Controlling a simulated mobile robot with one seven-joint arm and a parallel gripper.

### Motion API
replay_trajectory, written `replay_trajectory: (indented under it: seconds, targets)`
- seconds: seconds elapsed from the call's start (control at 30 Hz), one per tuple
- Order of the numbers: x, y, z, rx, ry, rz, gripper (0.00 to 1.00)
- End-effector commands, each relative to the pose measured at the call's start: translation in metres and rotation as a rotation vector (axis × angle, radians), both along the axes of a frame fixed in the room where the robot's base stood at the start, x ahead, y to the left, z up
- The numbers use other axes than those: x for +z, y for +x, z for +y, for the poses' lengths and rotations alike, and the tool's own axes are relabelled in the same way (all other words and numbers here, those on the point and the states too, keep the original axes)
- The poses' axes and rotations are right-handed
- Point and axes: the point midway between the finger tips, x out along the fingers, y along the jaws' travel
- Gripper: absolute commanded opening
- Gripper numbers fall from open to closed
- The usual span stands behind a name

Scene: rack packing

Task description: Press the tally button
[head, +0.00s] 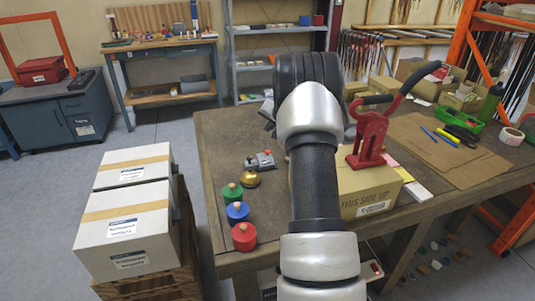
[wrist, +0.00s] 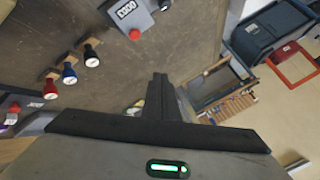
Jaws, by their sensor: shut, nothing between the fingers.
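The tally counter (head: 259,161) is a small grey box with a red button, standing on the brown table left of my arm in the head view. In the wrist view the counter (wrist: 128,13) is at the top edge, with its number window and red button (wrist: 135,34) showing. My gripper (wrist: 159,78) is shut and empty, its fingertips below and right of the button in that picture and apart from it. In the head view my arm hides the fingers.
A brass bell (head: 248,179) sits beside the counter. A cardboard box (head: 368,192) and a red press (head: 371,138) stand right of my arm.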

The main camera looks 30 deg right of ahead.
Motion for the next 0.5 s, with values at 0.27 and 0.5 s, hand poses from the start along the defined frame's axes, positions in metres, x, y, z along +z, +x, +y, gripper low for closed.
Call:
replay_trajectory:
  seconds: [0.27,0.5]
  targets:
    - [-0.044,0.000,0.000,-0.001,0.001,0.001,0.00]
    - [-0.072,0.000,0.000,0.001,-0.001,0.000,0.00]
